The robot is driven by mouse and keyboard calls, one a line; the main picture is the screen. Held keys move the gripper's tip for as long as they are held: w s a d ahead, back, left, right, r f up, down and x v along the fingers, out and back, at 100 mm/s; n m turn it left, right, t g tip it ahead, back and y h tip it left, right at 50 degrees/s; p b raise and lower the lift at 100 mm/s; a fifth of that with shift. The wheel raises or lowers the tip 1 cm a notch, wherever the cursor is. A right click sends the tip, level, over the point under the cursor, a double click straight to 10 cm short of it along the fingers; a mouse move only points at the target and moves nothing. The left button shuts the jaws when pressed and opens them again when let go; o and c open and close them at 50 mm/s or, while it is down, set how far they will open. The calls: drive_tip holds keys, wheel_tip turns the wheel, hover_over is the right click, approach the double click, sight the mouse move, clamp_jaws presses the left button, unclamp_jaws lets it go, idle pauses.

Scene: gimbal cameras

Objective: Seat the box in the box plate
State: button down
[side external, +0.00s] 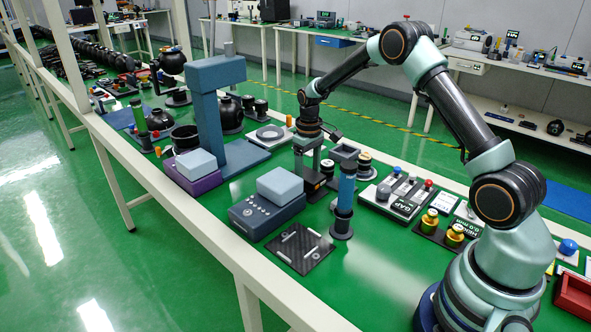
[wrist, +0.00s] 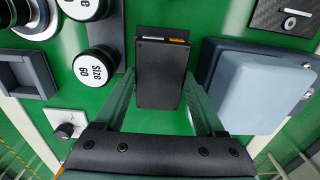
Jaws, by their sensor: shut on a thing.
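A small black box (wrist: 162,75) with an orange mark near its top edge is between the fingers of my gripper (wrist: 162,88) in the wrist view. My gripper is shut on it. In the side view my gripper (side external: 307,165) points down over the green table, and the dark box (side external: 314,184) shows low between its fingers. A dark, carbon-patterned plate (side external: 301,248) with pale bars lies flat at the table's front; it looks like the box plate. Its corner shows at top right in the wrist view (wrist: 287,14). The box is apart from this plate.
A grey-blue unit (side external: 267,213) with a pale block on top stands left of my gripper. A blue-topped post (side external: 345,190) stands close on the right. A tall blue-grey stand (side external: 213,115) rises behind left.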

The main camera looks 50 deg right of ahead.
wheel_tip(320, 180, up, 17)
drive_tip(key=s+a+f+n, duration=0.5)
drive_tip(key=s+a+n, duration=0.1)
drive_tip(key=a+n, duration=0.2)
drive_tip(key=s+a+f+n, duration=0.6)
drive_tip(key=a+n, duration=0.3)
drive_tip(key=n, duration=0.1)
drive_tip(key=shift+s+f, duration=0.3)
drive_tip(key=shift+s, duration=0.1)
drive_tip(key=shift+f, duration=0.15)
hover_over(300, 246)
drive_tip(key=shift+f, duration=2.75)
drive_tip(key=shift+f, duration=1.05)
unclamp_jaws()
